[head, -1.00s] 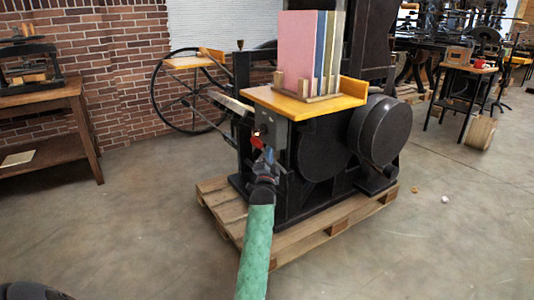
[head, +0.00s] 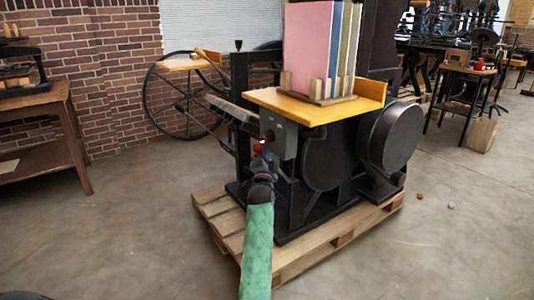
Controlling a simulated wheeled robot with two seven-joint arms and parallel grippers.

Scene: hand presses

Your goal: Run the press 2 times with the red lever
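The press (head: 322,160) is a black machine on a wooden pallet. A grey control box (head: 283,138) sits under the front left of its orange table. A small red lever (head: 258,149) shows at the left side of this box. My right gripper (head: 261,163), at the end of the green-sleeved arm, is right at the red lever from below. The fingers are dark and small, and the wrist hides part of them. I cannot tell whether they are shut on the lever. My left gripper is not clearly in view.
Pink, blue and yellowish boards (head: 310,50) stand in a rack on the orange table (head: 325,110). The pallet (head: 350,232) juts out in front. A wooden bench (head: 45,130) stands at the left. A spoked wheel (head: 180,95) is behind. Floor is free on both sides.

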